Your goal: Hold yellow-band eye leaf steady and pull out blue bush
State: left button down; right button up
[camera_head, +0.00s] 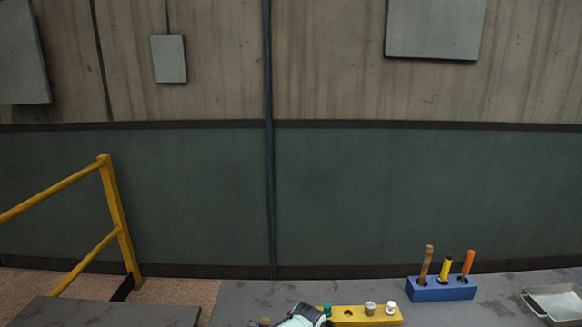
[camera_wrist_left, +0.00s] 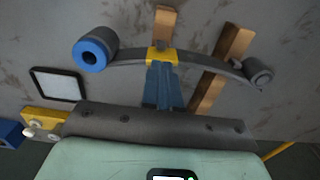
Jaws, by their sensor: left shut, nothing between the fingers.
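In the left wrist view, the yellow-band eye leaf (camera_wrist_left: 205,62) is a curved dark bar with a rolled eye at each end and a yellow band (camera_wrist_left: 163,56) around its middle. The blue bush (camera_wrist_left: 91,54) sits in the larger left eye, its round face and hole showing. My left gripper (camera_wrist_left: 161,68) is shut and empty, its fingertips close to the yellow band; I cannot tell if they touch it. The leaf is not seen in the head view. My right gripper is in neither view.
Two wooden bars (camera_wrist_left: 226,62) lie under the leaf. A dark-rimmed tray (camera_wrist_left: 57,84) is left of it. In the head view, a blue holder (camera_head: 440,290) carries tools beside a yellow block (camera_head: 350,317) and a metal tray (camera_head: 553,304). A yellow rail (camera_head: 117,222) stands left.

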pick_arm(q)
jog(key=shift+f, duration=0.65)
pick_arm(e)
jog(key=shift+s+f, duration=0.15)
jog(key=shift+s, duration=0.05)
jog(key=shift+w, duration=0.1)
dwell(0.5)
pick_arm(q)
jog(key=shift+s+f, duration=0.15)
jog(key=shift+f, duration=0.1)
dwell(1.0)
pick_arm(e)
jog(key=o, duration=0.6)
